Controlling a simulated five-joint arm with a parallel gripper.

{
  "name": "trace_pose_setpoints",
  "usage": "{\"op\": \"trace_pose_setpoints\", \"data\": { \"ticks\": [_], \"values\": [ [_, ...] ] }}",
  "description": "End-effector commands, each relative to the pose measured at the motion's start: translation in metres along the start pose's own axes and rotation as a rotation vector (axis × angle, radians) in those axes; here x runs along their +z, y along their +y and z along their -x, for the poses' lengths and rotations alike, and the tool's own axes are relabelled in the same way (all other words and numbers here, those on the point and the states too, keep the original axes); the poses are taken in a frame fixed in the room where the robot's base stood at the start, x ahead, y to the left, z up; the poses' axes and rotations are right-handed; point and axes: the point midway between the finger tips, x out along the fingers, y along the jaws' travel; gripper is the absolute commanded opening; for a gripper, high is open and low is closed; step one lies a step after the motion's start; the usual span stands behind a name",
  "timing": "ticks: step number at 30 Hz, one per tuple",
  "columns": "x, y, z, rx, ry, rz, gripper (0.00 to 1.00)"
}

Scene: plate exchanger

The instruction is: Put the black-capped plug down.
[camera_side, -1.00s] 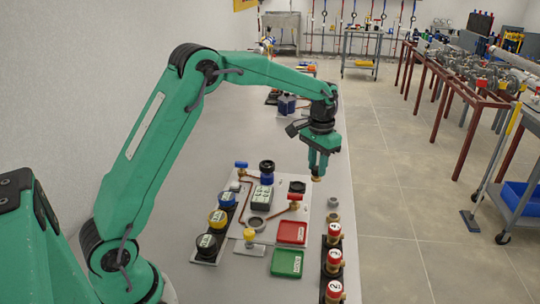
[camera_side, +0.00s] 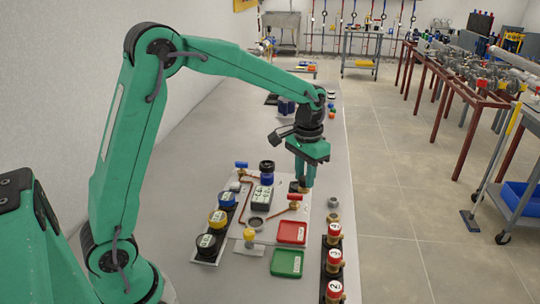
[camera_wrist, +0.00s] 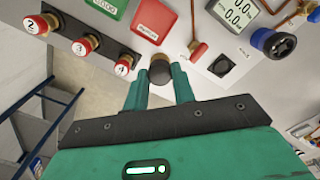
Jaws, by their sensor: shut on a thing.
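My gripper (camera_side: 305,180) is shut on the black-capped plug (camera_side: 304,189), its tip low over the right part of the light panel (camera_side: 277,204). In the wrist view the plug's dark round cap (camera_wrist: 160,71) sits between the two green fingers. The fingers hide much of the plug in the side view. A black square piece with a round centre (camera_wrist: 222,65) lies just right of the plug in the wrist view; in the side view it is partly behind the gripper. I cannot tell whether the plug touches the panel.
A red tray (camera_side: 291,232) and a green tray (camera_side: 287,263) lie nearby. Several numbered red-capped plugs (camera_side: 334,257) stand in a black rack at right. A red-handled valve (camera_side: 295,198) and a grey display meter (camera_side: 262,197) are close left of the gripper.

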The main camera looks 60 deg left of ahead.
Motion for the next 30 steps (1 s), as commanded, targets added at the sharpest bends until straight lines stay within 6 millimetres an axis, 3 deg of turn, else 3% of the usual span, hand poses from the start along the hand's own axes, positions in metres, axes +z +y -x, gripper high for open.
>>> {"op": "trace_pose_setpoints", "data": {
  "ticks": [12, 18, 24, 30],
  "values": [
    [0.087, 0.024, 0.001, 0.000, 0.002, -0.002, 0.03],
    [0.120, 0.030, -0.003, 0.000, 0.001, 0.000, 0.03],
    [0.135, 0.032, -0.006, 0.000, 0.000, 0.000, 0.03],
    [0.137, 0.032, -0.006, 0.000, 0.001, 0.000, 0.03]
  ]
}}
